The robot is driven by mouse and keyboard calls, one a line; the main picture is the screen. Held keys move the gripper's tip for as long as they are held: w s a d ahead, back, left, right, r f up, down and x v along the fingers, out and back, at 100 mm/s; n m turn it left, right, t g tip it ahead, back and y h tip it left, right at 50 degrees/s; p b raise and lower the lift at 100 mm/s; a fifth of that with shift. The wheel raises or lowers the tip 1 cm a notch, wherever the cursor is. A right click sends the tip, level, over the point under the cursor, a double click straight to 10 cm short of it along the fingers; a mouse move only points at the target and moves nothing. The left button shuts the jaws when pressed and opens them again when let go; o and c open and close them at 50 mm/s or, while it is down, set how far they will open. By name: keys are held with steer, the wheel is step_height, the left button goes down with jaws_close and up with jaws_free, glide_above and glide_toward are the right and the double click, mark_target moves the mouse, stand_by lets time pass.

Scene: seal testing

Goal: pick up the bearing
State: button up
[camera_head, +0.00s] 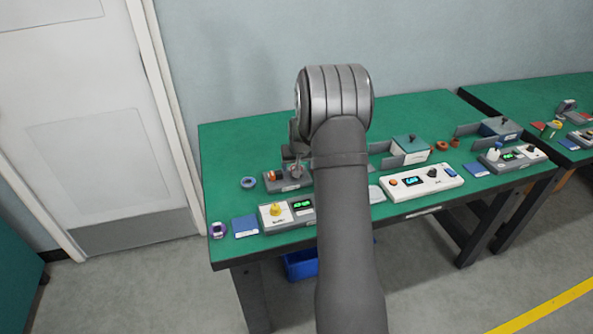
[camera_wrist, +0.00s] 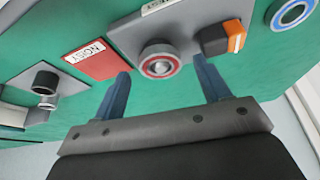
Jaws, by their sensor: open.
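A round metal bearing with a red ring (camera_wrist: 160,60) sits in a grey fixture (camera_wrist: 188,18) in the wrist view. A second ring-shaped piece, blue with a pale centre edge (camera_wrist: 293,12), lies on the green table at the upper right; it also shows in the head view (camera_head: 248,183), left of the fixture. My gripper (camera_wrist: 161,67) is open and empty, its two blue fingers on either side of the red-ringed bearing in the picture. I cannot tell how far the tips are above it.
An orange switch (camera_wrist: 232,37) stands close beside the right finger. A red plate marked NOISY (camera_wrist: 92,60) lies by the left finger. A device with a yellow knob (camera_head: 277,212), a white control box (camera_head: 418,184) and a lidded box (camera_head: 408,146) stand on the table.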

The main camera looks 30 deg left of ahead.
steer(key=shift+w+a+f, duration=0.15)
steer(key=shift+f, duration=0.3)
steer(key=c, duration=1.2)
steer(key=shift+r, duration=0.1)
step_height(320, 180, up, 4)
steer(key=shift+r, duration=0.25)
steer(key=shift+w+d+r, duration=0.1)
steer(key=shift+d+r, duration=1.45)
steer(key=shift+d, duration=0.4)
steer(key=shift+w+d+r, duration=0.1)
steer(key=shift+d+r, duration=1.45)
steer(key=shift+d, duration=0.4)
steer(key=shift+w+d+r, duration=0.1)
steer(key=shift+d+r, duration=1.45)
steer(key=shift+d, duration=0.4)
